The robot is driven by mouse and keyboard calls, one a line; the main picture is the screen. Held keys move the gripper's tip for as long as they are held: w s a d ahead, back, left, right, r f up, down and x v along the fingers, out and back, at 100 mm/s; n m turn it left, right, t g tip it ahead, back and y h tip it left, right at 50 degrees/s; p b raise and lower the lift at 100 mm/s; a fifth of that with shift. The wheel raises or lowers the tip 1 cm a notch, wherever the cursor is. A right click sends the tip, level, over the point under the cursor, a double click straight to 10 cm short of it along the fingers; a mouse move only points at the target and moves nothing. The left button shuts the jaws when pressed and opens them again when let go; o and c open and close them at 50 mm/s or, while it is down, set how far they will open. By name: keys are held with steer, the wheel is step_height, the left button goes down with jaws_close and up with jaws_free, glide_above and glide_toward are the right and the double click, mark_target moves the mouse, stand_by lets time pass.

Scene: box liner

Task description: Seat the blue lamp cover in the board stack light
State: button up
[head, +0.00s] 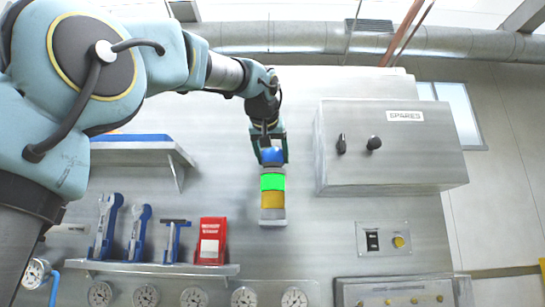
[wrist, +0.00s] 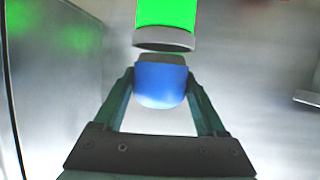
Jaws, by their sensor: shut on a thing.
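The board stack light (head: 272,200) stands on the metal board, with a lit green section above an amber section and a grey base. In the wrist view, its green section (wrist: 166,12) ends in a grey rim (wrist: 164,39). My gripper (head: 271,153) is at the top of the stack and is shut on the blue lamp cover (head: 273,157). In the wrist view, the cover (wrist: 160,86) sits between both fingers of my gripper (wrist: 161,76).
A grey SPARES cabinet (head: 392,147) juts out to the right of the stack. A shelf (head: 150,268) with tools and a red box (head: 210,241) is at lower left. Another shelf (head: 141,154) is at upper left. Switches (head: 384,239) and gauges are lower down.

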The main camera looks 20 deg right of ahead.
steer(key=shift+f+b, duration=0.7)
steer(key=shift+f, duration=0.1)
steer(key=o, duration=1.3)
steer(key=b+v, duration=0.2)
steer(key=v, duration=0.9)
steer(key=shift+r, duration=0.1)
steer(key=shift+w, duration=0.1)
